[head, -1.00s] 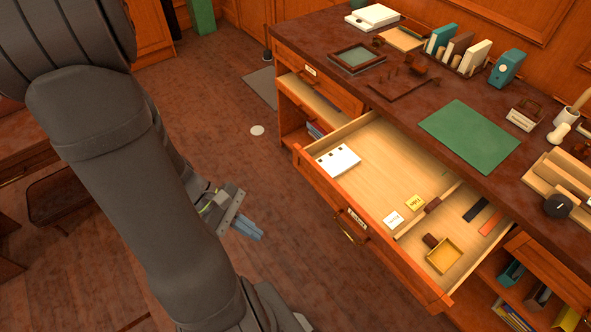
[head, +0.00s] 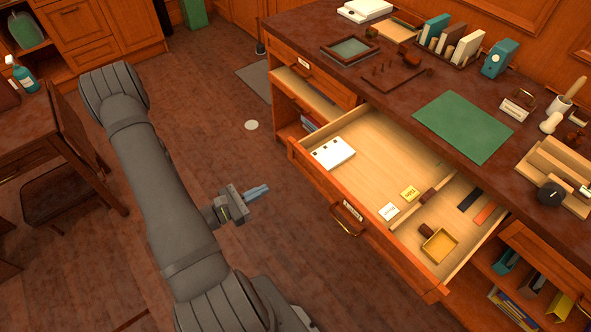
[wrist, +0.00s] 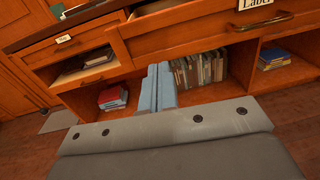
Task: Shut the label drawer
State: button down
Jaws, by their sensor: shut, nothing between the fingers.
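The label drawer (head: 324,199) is a wide wooden drawer pulled well out of the desk, with a pale interior, a brass handle (head: 345,221) and a label plate on its front. In the wrist view its front (wrist: 190,32) spans the top right, with the "Label" card (wrist: 254,4) cut off by the top edge. My gripper (head: 257,191) is shut and empty, to the left of the drawer front and apart from it, over the floor. In the wrist view its blue fingers (wrist: 157,90) lie together, pointing at the desk below the drawer front.
The drawer holds a white block (head: 333,153), small cards, a little yellow tray (head: 439,246) and a divider. A smaller labelled drawer (head: 312,75) is at the desk's left. Open shelves with books (wrist: 205,68) lie below. Floor between my gripper and the desk is clear. A chair (head: 70,165) stands left.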

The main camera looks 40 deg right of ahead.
aim_at(338, 147)
jog(key=shift+n+t, duration=0.5)
jog(key=shift+t, duration=0.1)
jog(key=d, duration=0.4)
jog(key=d+f, duration=0.1)
jog(key=d, duration=0.9)
jog(key=shift+w+f, duration=0.4)
jog(key=d, duration=3.2)
jog(key=a, duration=1.4)
